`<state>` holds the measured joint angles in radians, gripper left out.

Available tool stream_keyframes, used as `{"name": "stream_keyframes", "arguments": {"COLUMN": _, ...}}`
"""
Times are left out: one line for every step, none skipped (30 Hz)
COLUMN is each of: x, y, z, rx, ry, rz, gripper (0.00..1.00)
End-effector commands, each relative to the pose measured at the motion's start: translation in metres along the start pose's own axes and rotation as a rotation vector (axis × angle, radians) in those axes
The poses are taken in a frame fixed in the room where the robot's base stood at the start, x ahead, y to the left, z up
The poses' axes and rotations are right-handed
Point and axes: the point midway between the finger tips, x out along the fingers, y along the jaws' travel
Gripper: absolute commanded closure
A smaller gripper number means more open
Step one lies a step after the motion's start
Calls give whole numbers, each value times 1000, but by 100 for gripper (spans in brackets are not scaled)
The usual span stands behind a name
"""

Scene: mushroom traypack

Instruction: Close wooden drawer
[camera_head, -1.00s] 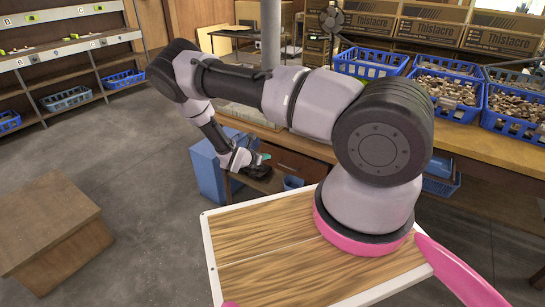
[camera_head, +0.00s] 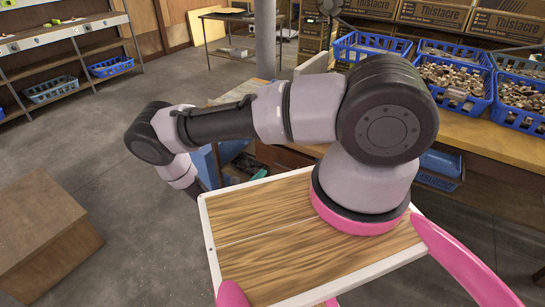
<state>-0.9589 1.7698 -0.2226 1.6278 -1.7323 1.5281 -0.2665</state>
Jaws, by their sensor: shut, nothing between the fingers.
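Part of a brown wooden drawer (camera_head: 283,157) shows under the workbench in the head view, in the gap between my arm and my wood-topped platform. Most of the drawer is hidden behind them, so I cannot tell how far it stands open. My arm reaches left and bends down behind the platform's left edge. My gripper is hidden there, so its fingers and any contact with the drawer do not show.
The workbench (camera_head: 478,134) carries blue baskets (camera_head: 452,83) of brown pieces, with cardboard boxes (camera_head: 432,13) behind. A blue bin (camera_head: 206,168) stands left of the drawer. A wooden crate (camera_head: 42,235) is at lower left. Grey floor (camera_head: 120,190) is clear between.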

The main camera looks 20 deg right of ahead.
Motion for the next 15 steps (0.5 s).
{"name": "stream_keyframes", "arguments": {"x": 5, "y": 0, "z": 0, "rx": 1, "ry": -2, "rz": -3, "gripper": 100}}
{"name": "stream_keyframes", "arguments": {"x": 9, "y": 0, "z": 1, "rx": 1, "ry": -2, "rz": -4, "gripper": 100}}
{"name": "stream_keyframes", "arguments": {"x": 15, "y": -1, "z": 1, "rx": 1, "ry": -2, "rz": -5, "gripper": 100}}
{"name": "stream_keyframes", "arguments": {"x": 20, "y": -1, "z": 1, "rx": 1, "ry": -2, "rz": -4, "gripper": 100}}
{"name": "stream_keyframes", "arguments": {"x": 26, "y": -1, "z": 1, "rx": 1, "ry": -2, "rz": -5, "gripper": 100}}
{"name": "stream_keyframes", "arguments": {"x": 34, "y": -1, "z": 1, "rx": 2, "ry": -2, "rz": -6, "gripper": 100}}
{"name": "stream_keyframes", "arguments": {"x": 40, "y": -1, "z": 1, "rx": 2, "ry": -1, "rz": -5, "gripper": 100}}
{"name": "stream_keyframes", "arguments": {"x": 47, "y": -1, "z": 1, "rx": 1, "ry": -1, "rz": -7, "gripper": 100}}
{"name": "stream_keyframes", "arguments": {"x": 56, "y": -1, "z": 0, "rx": 0, "ry": 0, "rz": -5, "gripper": 100}}
{"name": "stream_keyframes", "arguments": {"x": 63, "y": -1, "z": 0, "rx": 1, "ry": 0, "rz": -6, "gripper": 100}}
{"name": "stream_keyframes", "arguments": {"x": 69, "y": -1, "z": 0, "rx": 1, "ry": 0, "rz": -6, "gripper": 100}}
{"name": "stream_keyframes", "arguments": {"x": 78, "y": -1, "z": 0, "rx": 1, "ry": 0, "rz": -6, "gripper": 100}}
{"name": "stream_keyframes", "arguments": {"x": 84, "y": -1, "z": 0, "rx": 2, "ry": 0, "rz": -6, "gripper": 100}}
{"name": "stream_keyframes", "arguments": {"x": 90, "y": 0, "z": 0, "rx": 2, "ry": 0, "rz": -5, "gripper": 100}}
{"name": "stream_keyframes", "arguments": {"x": 98, "y": -1, "z": 0, "rx": 2, "ry": 0, "rz": -6, "gripper": 100}}
